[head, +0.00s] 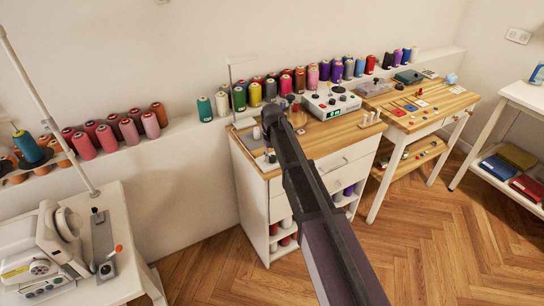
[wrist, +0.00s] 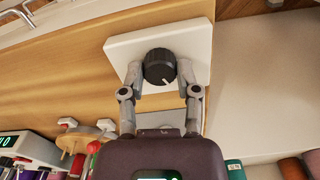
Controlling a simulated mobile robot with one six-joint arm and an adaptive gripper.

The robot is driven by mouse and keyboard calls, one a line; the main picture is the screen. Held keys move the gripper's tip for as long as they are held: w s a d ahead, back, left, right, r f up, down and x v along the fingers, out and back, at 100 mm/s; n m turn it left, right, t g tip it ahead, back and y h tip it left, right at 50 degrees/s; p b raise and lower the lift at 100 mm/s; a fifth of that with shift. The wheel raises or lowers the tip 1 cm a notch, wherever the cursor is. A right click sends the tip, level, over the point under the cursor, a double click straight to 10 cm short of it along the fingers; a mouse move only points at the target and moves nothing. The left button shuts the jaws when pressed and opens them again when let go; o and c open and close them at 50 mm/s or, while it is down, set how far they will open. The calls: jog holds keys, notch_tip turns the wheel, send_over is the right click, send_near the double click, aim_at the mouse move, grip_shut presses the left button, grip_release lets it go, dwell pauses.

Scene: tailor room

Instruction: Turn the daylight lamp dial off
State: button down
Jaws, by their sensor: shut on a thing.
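The dial (wrist: 159,66) is a round black ribbed knob with a white pointer mark. It sits on a white plate (wrist: 118,48) on the wooden top in the wrist view. The mark points toward the lower right of that view, toward my gripper. My gripper (wrist: 161,74) is shut on the dial, one finger on each side. In the head view my arm's end hides the dial at the left part of the cabinet top (head: 325,131). A thin white lamp-like post (head: 230,84) stands behind there.
A white box with knobs and a green display (head: 331,102) stands right of my arm. Thread spools (head: 255,94) line the ledge behind. A sewing machine (head: 45,245) is at the left, and a wooden table (head: 425,105) at the right. The floor (head: 420,240) in front is clear.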

jog(key=n, duration=0.5)
jog(key=shift+s+n, duration=0.2)
jog(key=shift+n, duration=0.2)
jog(key=shift+c, duration=2)
grip_release()
jog(key=shift+f, duration=0.1)
jog(key=shift+o, duration=0.3)
jog(key=shift+w, duration=0.1)
jog(key=shift+w+m, duration=0.1)
jog(key=shift+m, duration=0.2)
